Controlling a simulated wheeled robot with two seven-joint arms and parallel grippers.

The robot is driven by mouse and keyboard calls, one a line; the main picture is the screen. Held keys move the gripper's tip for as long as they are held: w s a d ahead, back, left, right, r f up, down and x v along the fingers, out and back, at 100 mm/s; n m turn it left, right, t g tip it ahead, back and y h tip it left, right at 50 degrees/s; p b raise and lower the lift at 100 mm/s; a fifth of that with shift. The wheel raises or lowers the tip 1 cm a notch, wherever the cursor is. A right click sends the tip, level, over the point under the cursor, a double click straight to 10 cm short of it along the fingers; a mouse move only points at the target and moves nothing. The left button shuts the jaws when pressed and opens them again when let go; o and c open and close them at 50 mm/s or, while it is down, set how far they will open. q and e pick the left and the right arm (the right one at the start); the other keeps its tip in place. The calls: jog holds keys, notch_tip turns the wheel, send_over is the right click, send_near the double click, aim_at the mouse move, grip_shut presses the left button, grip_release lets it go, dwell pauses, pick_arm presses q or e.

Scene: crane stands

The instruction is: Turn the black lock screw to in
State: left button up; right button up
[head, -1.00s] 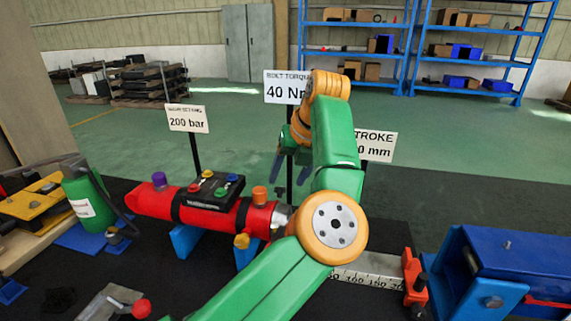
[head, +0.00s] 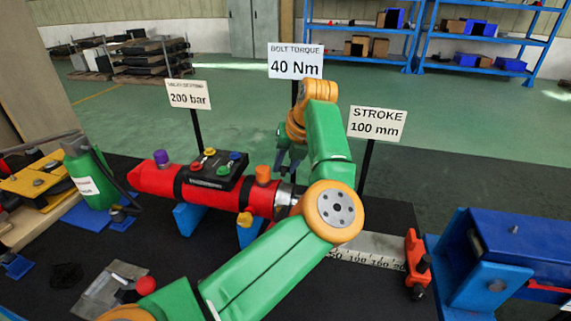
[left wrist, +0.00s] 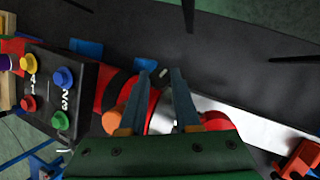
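The red cylinder (head: 150,180) lies along blue supports, with a black valve block (head: 208,183) and an orange cap (head: 263,174) on top. Its silver end (head: 287,192) is partly behind my left arm. My left gripper (head: 290,156) is above and behind the cylinder's right end. In the left wrist view its two fingers (left wrist: 159,78) are apart with nothing held, over the cylinder end beside the orange cap (left wrist: 113,121). My right gripper is not in view.
A steel scale (head: 365,246) leads to a red block (head: 416,262) and a blue stand (head: 475,265) on the right. Sign posts reading 200 bar (head: 188,95), 40 Nm (head: 296,62) and 100 mm (head: 376,124) rise behind. A green bottle (head: 90,178) stands left.

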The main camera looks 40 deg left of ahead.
pick_arm(q)
grip_shut()
